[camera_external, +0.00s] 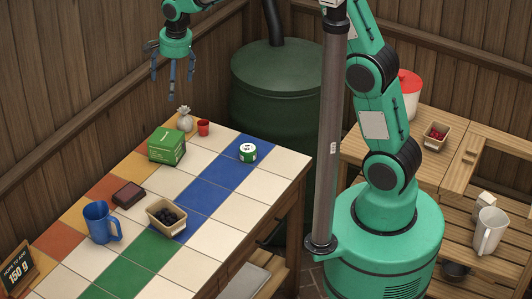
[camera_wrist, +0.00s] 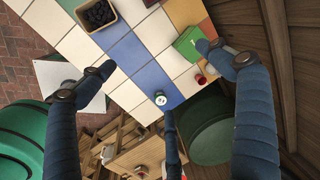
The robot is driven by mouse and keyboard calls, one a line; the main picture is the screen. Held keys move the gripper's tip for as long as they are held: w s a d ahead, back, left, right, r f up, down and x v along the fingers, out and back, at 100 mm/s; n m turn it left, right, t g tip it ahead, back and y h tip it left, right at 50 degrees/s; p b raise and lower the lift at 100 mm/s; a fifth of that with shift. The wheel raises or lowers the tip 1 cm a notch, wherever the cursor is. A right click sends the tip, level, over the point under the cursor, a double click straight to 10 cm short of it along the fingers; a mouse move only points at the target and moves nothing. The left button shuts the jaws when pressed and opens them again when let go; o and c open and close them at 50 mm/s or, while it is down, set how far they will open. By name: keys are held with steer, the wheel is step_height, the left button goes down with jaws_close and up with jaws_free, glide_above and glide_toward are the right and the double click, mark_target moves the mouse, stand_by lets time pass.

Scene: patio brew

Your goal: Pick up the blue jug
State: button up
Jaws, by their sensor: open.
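The blue jug (camera_external: 101,222) stands upright on the tiled table (camera_external: 268,168), near its front left part in the external view, with its handle to the right. I do not make it out in the wrist view. My gripper (camera_external: 173,88) is open and empty, high above the far left end of the table, well away from the jug. In the wrist view its dark blue fingers (camera_wrist: 165,95) are spread wide, with no object between them at their height.
Near the jug are a dark brown block (camera_external: 129,194) and a basket of dark berries (camera_external: 166,218). A green box (camera_external: 167,147), a red cup (camera_external: 203,128), a small sack (camera_external: 184,119) and a green-white tin (camera_external: 248,152) stand farther back. A sign (camera_external: 17,267) stands front left.

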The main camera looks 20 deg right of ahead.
steer(key=s+a+f+m+p, duration=0.1)
steer(key=s+a+f+p, duration=0.15)
steer(key=a+f, duration=0.45)
steer(key=s+a+f+m+p, duration=0.1)
steer(key=s+a+f, duration=0.25)
steer(key=a, duration=0.65)
steer(key=m+g+h+p, duration=0.1)
steer(key=m+p, duration=0.1)
glide_toward(98, 225)
steer(key=w+a, duration=0.1)
steer(key=w, duration=0.4)
steer(key=shift+s+a+f, duration=0.1)
steer(key=shift+s+f, duration=0.15)
steer(key=shift+f, duration=0.15)
steer(key=shift+f, duration=4.1)
steer(key=shift+f, duration=0.1)
steer(key=shift+w+f, duration=0.1)
steer(key=shift+f, duration=2.4)
steer(key=c, duration=1.3)
